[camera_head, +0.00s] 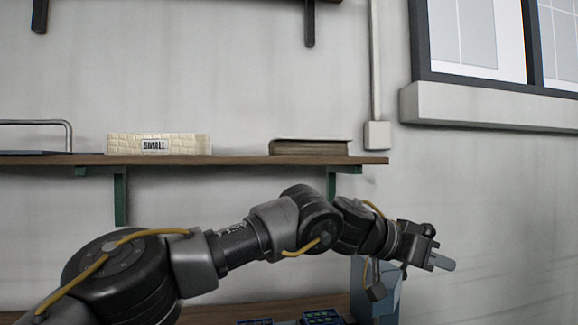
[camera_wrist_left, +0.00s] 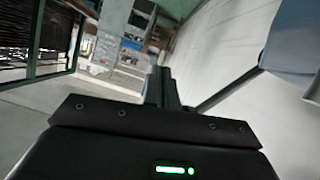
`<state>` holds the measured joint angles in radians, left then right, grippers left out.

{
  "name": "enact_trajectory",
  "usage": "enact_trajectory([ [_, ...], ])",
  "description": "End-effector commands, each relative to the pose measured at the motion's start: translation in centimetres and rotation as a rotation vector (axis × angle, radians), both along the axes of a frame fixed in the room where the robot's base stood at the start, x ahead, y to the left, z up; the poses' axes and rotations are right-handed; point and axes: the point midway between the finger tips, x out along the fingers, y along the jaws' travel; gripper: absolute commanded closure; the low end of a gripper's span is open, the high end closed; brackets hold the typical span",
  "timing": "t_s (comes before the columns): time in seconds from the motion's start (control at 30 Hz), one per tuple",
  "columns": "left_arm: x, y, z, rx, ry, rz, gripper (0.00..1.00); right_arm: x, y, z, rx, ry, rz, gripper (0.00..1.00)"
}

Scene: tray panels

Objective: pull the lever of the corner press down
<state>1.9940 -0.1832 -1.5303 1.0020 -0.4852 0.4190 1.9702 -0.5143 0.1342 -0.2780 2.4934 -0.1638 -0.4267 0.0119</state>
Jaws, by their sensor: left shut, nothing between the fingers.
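A blue-grey upright body (camera_head: 388,305), which looks like the corner press, stands at the bottom of the head view, partly hidden behind my left wrist. A blue-grey panel of it seems to show at the upper right of the left wrist view (camera_wrist_left: 295,45). A dark bar (camera_wrist_left: 228,90), possibly the lever, runs from there down toward my fingers; I cannot tell whether they touch. My left gripper (camera_head: 445,263) is shut and empty, above and to the right of the press body. Its closed fingers also show in the wrist view (camera_wrist_left: 163,88).
A wall shelf (camera_head: 230,160) holds a pale box marked SMALL (camera_head: 158,144) and a book (camera_head: 310,147). Dark blue trays (camera_head: 320,317) lie on the bench (camera_head: 210,311) below my arm. A window (camera_head: 480,40) is at upper right. The wall right of the gripper is bare.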

Motion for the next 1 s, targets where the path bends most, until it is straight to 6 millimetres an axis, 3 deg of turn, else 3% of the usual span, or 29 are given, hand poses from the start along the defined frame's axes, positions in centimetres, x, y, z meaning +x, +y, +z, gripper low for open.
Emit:
enact_trajectory([
  [0.5,-0.8,9.6,4.4,-0.006,-0.002,-0.001,1.00,0.0,0.0,0.0,0.000,0.001,0.000,0.47],
  [1.0,0.3,17.5,11.5,-0.213,-0.281,-0.098,1.00,0.0,0.0,-0.1,-0.001,0.002,0.000,0.47],
])
